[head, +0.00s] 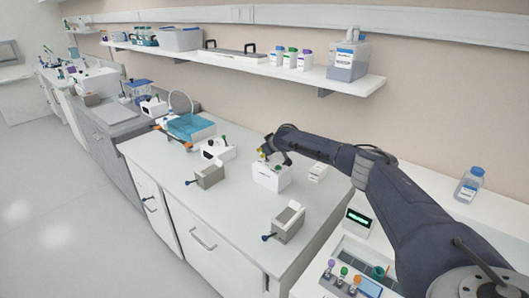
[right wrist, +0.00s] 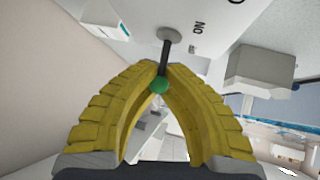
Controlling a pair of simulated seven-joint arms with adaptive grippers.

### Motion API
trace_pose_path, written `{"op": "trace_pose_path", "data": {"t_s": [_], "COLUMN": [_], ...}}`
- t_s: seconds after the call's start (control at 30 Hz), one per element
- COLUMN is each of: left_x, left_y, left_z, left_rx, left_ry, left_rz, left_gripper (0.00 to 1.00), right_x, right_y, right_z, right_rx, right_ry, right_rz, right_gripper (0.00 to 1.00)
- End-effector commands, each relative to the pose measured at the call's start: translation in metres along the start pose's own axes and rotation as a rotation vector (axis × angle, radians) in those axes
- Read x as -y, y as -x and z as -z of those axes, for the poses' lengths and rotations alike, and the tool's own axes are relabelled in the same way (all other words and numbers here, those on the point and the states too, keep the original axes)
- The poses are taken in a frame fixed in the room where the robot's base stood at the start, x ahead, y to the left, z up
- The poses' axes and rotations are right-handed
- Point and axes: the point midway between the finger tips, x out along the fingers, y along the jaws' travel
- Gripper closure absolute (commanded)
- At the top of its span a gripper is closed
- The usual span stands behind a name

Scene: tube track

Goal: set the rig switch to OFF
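The rig switch is a dark lever (right wrist: 166,52) with a green ball knob (right wrist: 159,86), standing on a round grey base on a white face in the right wrist view. Upside-down printing, seemingly "ON", is beside it. My right gripper (right wrist: 163,68) has its yellow fingertips together around the lever, with the knob between the fingers. In the head view, my right gripper (head: 264,157) is at the top of a white box (head: 271,177) on the bench; the lever there is mostly hidden. My left gripper is not in view.
Two grey blocks with blue-tipped handles, one nearer (head: 288,223) and one farther left (head: 210,175), stand on the bench (head: 232,215). A white device (head: 218,150) and a blue tray (head: 190,127) are behind. A wall shelf (head: 240,65) runs above. The front bench middle is clear.

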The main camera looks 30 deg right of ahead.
Motion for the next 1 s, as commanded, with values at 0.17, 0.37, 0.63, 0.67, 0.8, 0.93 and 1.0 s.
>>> {"op": "trace_pose_path", "data": {"t_s": [0.17,0.37,0.63,0.67,0.8,0.93,1.0], "left_x": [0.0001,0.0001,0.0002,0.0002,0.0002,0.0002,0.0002], "left_y": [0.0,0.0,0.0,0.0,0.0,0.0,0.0], "left_z": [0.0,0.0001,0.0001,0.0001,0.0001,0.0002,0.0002], "left_rx": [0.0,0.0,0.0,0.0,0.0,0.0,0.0], "left_ry": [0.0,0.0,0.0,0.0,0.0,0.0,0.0], "left_rz": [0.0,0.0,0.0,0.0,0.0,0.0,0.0], "left_gripper": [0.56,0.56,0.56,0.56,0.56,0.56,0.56], "right_x": [-0.0059,-0.0065,-0.0068,-0.0068,-0.0049,-0.0031,-0.0025], "right_y": [-0.0001,-0.0004,-0.0003,-0.0003,-0.0007,-0.0011,-0.0012], "right_z": [-0.0003,-0.0004,-0.0004,-0.0004,-0.0003,0.0,0.0001], "right_rx": [0.027,0.035,0.035,0.035,0.034,0.034,0.034], "right_ry": [0.006,0.008,0.008,0.008,0.008,0.008,0.008], "right_rz": [-0.009,-0.01,-0.01,-0.011,-0.008,-0.005,-0.004], "right_gripper": [1.0,1.0,1.0,0.91,0.75,0.6,0.59]}}
